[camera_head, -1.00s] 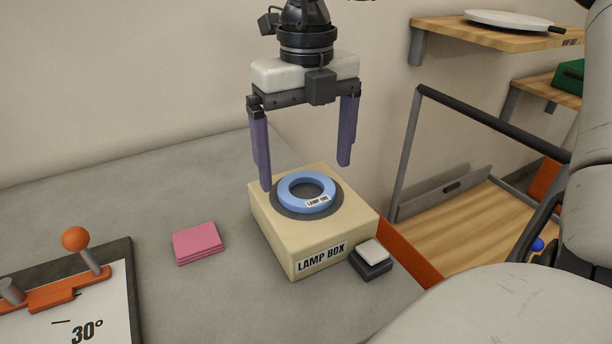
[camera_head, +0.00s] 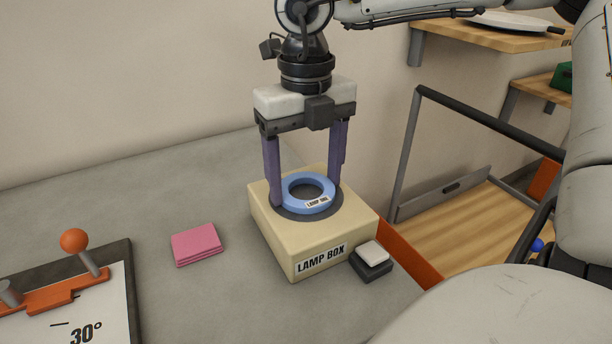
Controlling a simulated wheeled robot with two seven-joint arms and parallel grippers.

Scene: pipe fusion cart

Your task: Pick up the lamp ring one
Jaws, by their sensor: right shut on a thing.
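The lamp ring one is a blue ring (camera_head: 309,205) with a small white label reading "LAMP ONE". It lies flat on the dark round pad on top of the cream lamp box (camera_head: 287,246), whose front label reads "LAMP BOX". My right gripper (camera_head: 308,195) comes down from above with its two purple fingers on opposite sides of the ring. It is shut on the ring, which still appears to rest on the box. The far finger's tip is partly hidden behind the ring. My left gripper is not in view.
A pink stack of cloths (camera_head: 197,244) lies left of the box. A small black block with a white top (camera_head: 371,258) stands at its front right corner. An angle board with an orange-knobbed lever (camera_head: 75,241) is at lower left. A cart frame (camera_head: 404,150) and wooden shelves (camera_head: 490,37) are right.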

